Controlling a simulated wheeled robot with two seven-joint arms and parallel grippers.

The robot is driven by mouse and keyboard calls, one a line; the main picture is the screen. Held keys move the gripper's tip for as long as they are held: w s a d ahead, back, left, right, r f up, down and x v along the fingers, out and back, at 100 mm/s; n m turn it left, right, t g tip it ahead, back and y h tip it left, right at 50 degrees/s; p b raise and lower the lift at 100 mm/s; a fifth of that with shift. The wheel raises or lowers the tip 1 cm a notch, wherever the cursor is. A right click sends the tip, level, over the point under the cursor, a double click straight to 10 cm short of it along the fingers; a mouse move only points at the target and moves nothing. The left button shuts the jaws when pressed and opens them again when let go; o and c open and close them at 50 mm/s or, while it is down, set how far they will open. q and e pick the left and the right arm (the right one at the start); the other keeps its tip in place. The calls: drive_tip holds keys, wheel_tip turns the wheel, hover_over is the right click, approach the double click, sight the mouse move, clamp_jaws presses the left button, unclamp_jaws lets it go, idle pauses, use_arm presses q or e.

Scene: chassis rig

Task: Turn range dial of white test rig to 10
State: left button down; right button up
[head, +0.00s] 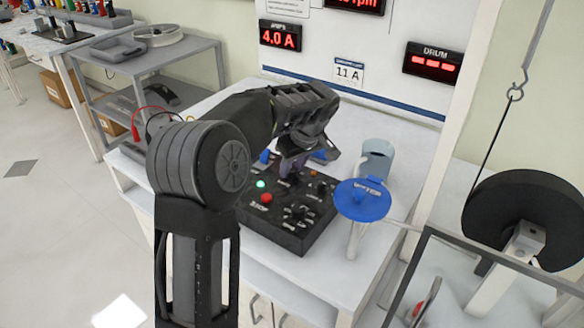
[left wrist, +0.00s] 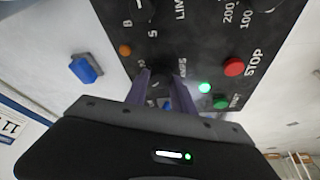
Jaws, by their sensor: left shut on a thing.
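A black control box (head: 318,233) with dials, buttons and lamps sits on a white bench. My left gripper (head: 290,175) reaches down to its far part. In the left wrist view its two fingers (left wrist: 165,92) are shut on a dark knob (left wrist: 162,76), partly hidden between them; the label beside it seems to read AMPS. Another dial (left wrist: 262,4) with 200 and 100 marked around it is cut off at the top edge. I cannot read which dial is the range dial or where the pointers stand. My right gripper is out of view.
The red STOP button (left wrist: 234,67) and lit green lamp (left wrist: 204,87) are close to the fingers. A blue disc (head: 362,203) and a grey-blue cup (head: 376,160) stand right of the box. A wall display (head: 280,36) reads 4.0 A; a card (head: 348,74) reads 11 A.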

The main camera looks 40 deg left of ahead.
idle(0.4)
use_arm(q)
drive_tip(key=c, duration=1.1)
unclamp_jaws()
drive_tip(key=v, duration=0.7)
drive_tip(key=shift+d+r, duration=0.15)
drive_tip(key=shift+r, duration=0.2)
